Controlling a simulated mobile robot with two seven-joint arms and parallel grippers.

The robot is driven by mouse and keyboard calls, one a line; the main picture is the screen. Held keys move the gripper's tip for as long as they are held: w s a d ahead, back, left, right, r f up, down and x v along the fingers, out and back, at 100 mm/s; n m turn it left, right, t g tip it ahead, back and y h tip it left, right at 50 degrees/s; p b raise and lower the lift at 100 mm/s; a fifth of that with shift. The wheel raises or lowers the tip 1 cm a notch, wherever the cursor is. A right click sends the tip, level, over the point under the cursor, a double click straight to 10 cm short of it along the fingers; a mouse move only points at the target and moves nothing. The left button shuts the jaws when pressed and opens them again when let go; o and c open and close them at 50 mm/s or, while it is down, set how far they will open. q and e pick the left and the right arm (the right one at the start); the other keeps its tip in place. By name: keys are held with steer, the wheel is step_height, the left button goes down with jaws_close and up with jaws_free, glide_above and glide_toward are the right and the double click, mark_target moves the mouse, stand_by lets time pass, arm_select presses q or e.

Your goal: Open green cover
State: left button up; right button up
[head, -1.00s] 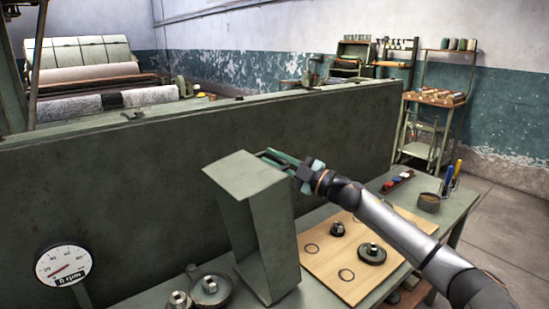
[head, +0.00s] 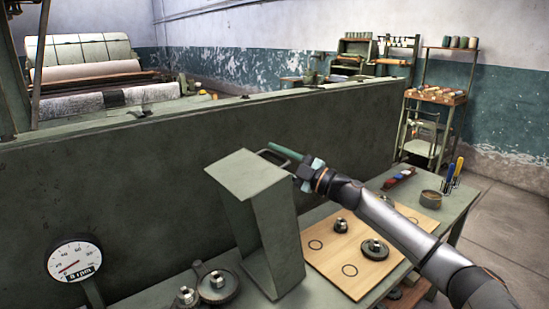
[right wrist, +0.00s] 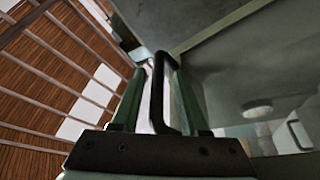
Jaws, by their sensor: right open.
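The green cover (head: 270,225) is a tall box-like metal piece standing out from the long green panel, over the bench. A dark bar handle (right wrist: 161,95) is at its far side, mostly hidden in the head view. My right gripper (head: 277,152) reaches in from the right to that handle, behind the cover's top edge. In the right wrist view its two green fingers (right wrist: 156,75) stand apart on either side of the bar. I cannot tell whether they touch it. My left gripper is not in view.
A wooden board (head: 350,270) with knobbed gears lies on the bench right of the cover. More gears (head: 217,285) sit at its left foot. A gauge (head: 73,261) stands far left. A tin (head: 430,198) and screwdrivers (head: 453,175) are at the bench's right end.

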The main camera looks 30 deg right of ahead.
steer(key=shift+f, duration=0.15)
steer(key=shift+s+d+f+b, duration=0.25)
steer(key=shift+s+b, duration=0.05)
steer(key=shift+s, duration=0.25)
steer(key=b+v, duration=0.3)
steer(key=v, duration=0.8)
steer(key=shift+r+b, duration=0.15)
steer(key=shift+b, duration=0.15)
steer(key=shift+s, duration=0.1)
